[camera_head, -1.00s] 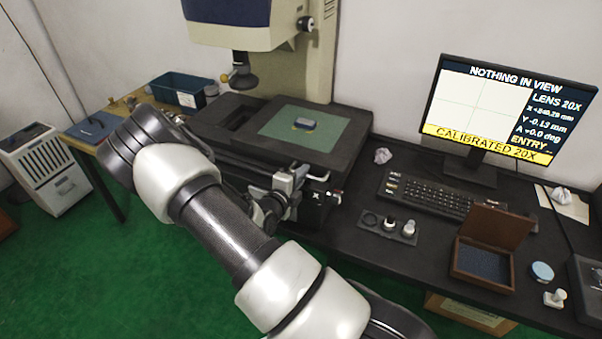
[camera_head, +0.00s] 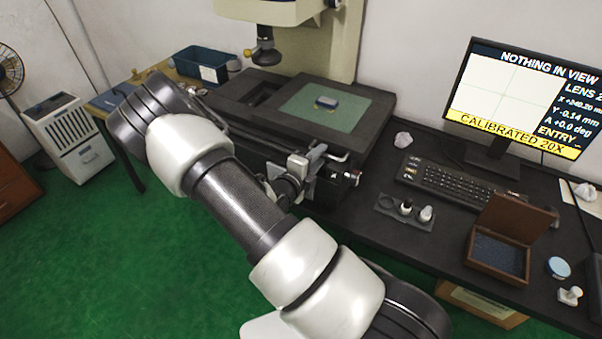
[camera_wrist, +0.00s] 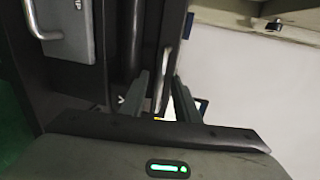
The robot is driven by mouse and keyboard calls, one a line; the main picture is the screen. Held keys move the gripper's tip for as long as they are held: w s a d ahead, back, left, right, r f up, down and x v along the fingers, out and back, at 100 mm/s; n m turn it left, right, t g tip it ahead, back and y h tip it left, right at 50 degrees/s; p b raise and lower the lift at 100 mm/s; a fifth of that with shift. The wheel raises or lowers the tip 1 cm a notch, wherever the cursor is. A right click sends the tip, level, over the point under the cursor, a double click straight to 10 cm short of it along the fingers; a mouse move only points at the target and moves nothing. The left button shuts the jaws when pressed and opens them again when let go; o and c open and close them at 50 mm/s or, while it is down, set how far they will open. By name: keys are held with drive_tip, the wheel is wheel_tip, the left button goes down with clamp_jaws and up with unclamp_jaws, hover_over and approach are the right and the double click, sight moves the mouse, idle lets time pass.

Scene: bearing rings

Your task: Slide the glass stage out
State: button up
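The glass stage shows as a green plate (camera_head: 350,119) set in the dark stage of the measuring microscope (camera_head: 262,50). A small blue-grey block (camera_head: 327,102) lies on it. Metal knobs and a bar sit at the stage's front right corner (camera_head: 315,162). I cannot tell whether the fingers touch the bar.
A monitor (camera_head: 488,101) reads "NOTHING IN VIEW". A keyboard (camera_head: 440,185), a holder with lenses (camera_head: 402,213), an open wooden box (camera_head: 493,257) and a round blue tin (camera_head: 558,267) occupy the right bench. A blue bin (camera_head: 203,66) stands behind.

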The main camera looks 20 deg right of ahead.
drive_tip(key=v, duration=1.5)
